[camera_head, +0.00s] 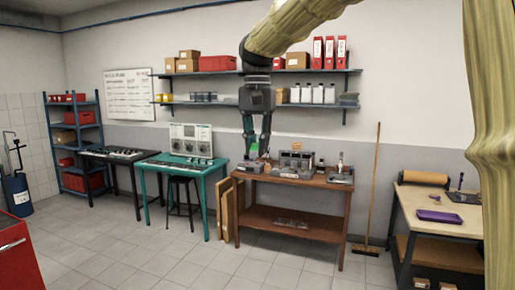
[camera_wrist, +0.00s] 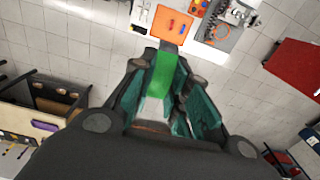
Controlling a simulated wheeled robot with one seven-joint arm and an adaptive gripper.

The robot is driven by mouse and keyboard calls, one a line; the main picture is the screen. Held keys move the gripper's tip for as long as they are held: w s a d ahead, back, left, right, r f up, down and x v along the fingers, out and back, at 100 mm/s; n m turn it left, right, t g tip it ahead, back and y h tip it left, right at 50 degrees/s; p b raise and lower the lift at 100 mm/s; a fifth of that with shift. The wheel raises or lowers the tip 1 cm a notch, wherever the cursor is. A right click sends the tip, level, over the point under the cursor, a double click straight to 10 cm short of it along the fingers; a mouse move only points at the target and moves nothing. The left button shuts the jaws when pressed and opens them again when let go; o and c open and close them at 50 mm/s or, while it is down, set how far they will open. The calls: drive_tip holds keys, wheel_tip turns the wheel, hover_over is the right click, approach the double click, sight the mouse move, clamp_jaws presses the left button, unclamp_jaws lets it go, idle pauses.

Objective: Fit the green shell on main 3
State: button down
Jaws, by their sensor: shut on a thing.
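My gripper (camera_head: 258,153) hangs over the left end of the wooden bench (camera_head: 277,181), fingers pointing down. It is shut on the green shell (camera_head: 254,151), a small bright green piece between the fingertips. In the wrist view the green shell (camera_wrist: 163,74) shows as a bright green strip between the dark teal finger pads of my gripper (camera_wrist: 165,85). The grey engine block (camera_head: 296,161) sits on the bench to the right of my gripper, apart from it. Main 3 is too small to pick out on the block.
A shelf (camera_head: 300,71) with binders and bottles runs along the wall above. A small grey fixture (camera_head: 341,175) stands at the bench's right end. A broom (camera_head: 373,190) leans right of it. A side table carries a purple tray (camera_head: 440,216). The floor in front is clear.

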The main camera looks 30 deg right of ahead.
wheel_tip(320, 180, up, 25)
drive_tip(key=shift+f, duration=0.2)
idle(5.3)
idle(0.4)
